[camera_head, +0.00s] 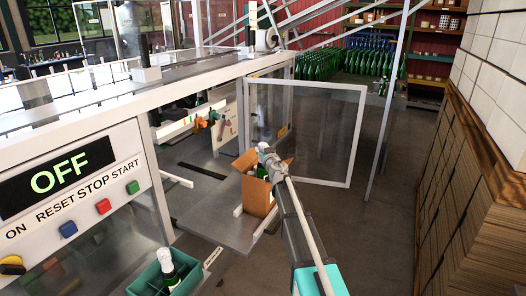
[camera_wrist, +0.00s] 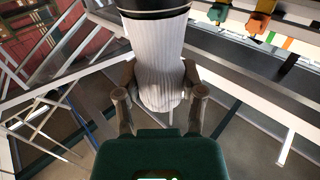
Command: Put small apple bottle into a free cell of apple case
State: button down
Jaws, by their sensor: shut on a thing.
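My gripper (camera_wrist: 159,98) is shut on the bottle's white, pleated foil neck (camera_wrist: 155,50), with a finger on each side and a dark band at the upper edge of the wrist view. In the head view my gripper (camera_head: 268,157) is at the top of the open brown cardboard case (camera_head: 258,197). The held bottle's pale top shows there, but my gripper and the case flaps hide much of it. Green glass and a pale patch show inside the case mouth. I cannot tell how deep the held bottle sits or which cells are free.
The case stands on a grey metal shelf (camera_head: 218,228) beside the machine. A clear framed door (camera_head: 305,130) stands open behind it. A teal crate (camera_head: 143,284) with a foil-topped bottle (camera_head: 167,265) is at the lower left. Stacked boxes (camera_head: 480,200) line the right.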

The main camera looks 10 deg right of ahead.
aim_at(264, 169)
jog(key=shift+f+b, duration=4.1)
jog(key=shift+f, duration=0.05)
dwell(0.7)
jog(key=shift+r, duration=0.2)
